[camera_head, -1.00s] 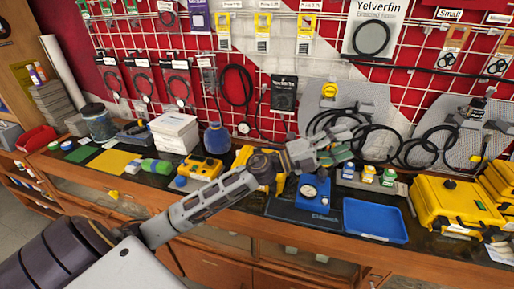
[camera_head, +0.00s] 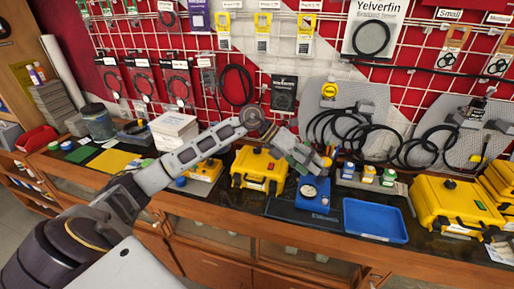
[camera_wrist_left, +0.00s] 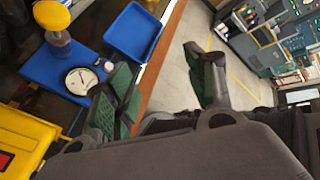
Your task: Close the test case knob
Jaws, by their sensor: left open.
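A blue test device (camera_head: 312,203) with a round white gauge stands on a dark mat; the device and its gauge also show in the left wrist view (camera_wrist_left: 78,80). A yellow knob (camera_wrist_left: 52,15) tops a post on it in the left wrist view. A closed yellow case (camera_head: 262,171) stands left of the device; part of it fills the left wrist view's lower left corner (camera_wrist_left: 22,140). My left gripper (camera_head: 314,166) hangs just above and behind the device, partly hiding its top. Its green-padded fingers (camera_wrist_left: 165,92) are apart with nothing between them. My right gripper is not in view.
A blue tray (camera_head: 375,221) lies right of the device. Small blue-and-white containers (camera_head: 368,174) stand behind the tray. A larger yellow case (camera_head: 455,207) with a dark knob on its lid is further right. Black hoses (camera_head: 350,130) hang on the back wall.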

